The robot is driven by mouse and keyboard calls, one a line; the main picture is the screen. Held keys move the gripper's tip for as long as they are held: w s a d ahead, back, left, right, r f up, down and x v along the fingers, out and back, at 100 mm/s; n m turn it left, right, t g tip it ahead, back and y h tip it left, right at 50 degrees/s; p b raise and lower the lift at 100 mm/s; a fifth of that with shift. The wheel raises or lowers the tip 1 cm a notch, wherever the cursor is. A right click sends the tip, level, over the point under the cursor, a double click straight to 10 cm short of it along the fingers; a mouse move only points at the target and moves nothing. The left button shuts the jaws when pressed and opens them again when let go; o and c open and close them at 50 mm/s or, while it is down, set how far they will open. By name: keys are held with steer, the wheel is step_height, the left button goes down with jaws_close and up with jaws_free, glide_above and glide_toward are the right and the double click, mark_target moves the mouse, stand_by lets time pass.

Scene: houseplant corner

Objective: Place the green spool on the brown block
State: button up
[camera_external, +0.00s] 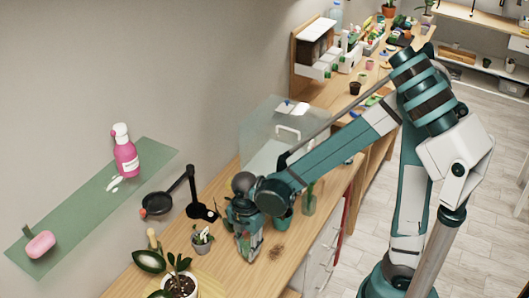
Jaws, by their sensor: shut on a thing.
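My gripper (246,256) is low over the wooden table, pointing down, between a small grey pot plant and a brown patch. I cannot pick out the brown block with certainty either. The brown patch (276,253) just right of the fingers looks flat and crumbly, like loose soil.
A grey pot plant (202,240) stands close left of my gripper, and a white pot plant (180,286) nearer the front. A black lamp (193,195) and a clear box (262,125) stand behind. A teal pot (283,222) is partly behind my arm. Table (290,262) wood is bare at front right.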

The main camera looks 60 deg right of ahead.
steer(key=w+d+r+m+p, duration=0.1)
steer(key=w+d, duration=0.2)
steer(key=d, duration=0.2)
steer(key=w+d+m+p, duration=0.1)
steer(key=w+d+m, duration=0.1)
steer(key=d, duration=0.3)
steer(key=w+d+r+m+p, duration=0.1)
steer(key=w+d+m, duration=0.1)
steer(key=w+d, duration=0.3)
steer(key=shift+d+r, duration=0.3)
steer(key=shift+d, duration=0.3)
steer(key=w+d+m+p, duration=0.1)
steer(key=w+d+m, duration=0.1)
steer(key=d, duration=0.8)
steer(key=w+d+r+m+p, duration=0.1)
steer(key=w+d+m, duration=0.1)
steer(key=d, duration=0.8)
steer(key=shift+m, duration=0.8)
steer(key=shift+f, duration=2.85)
steer(key=shift+f, duration=2.1)
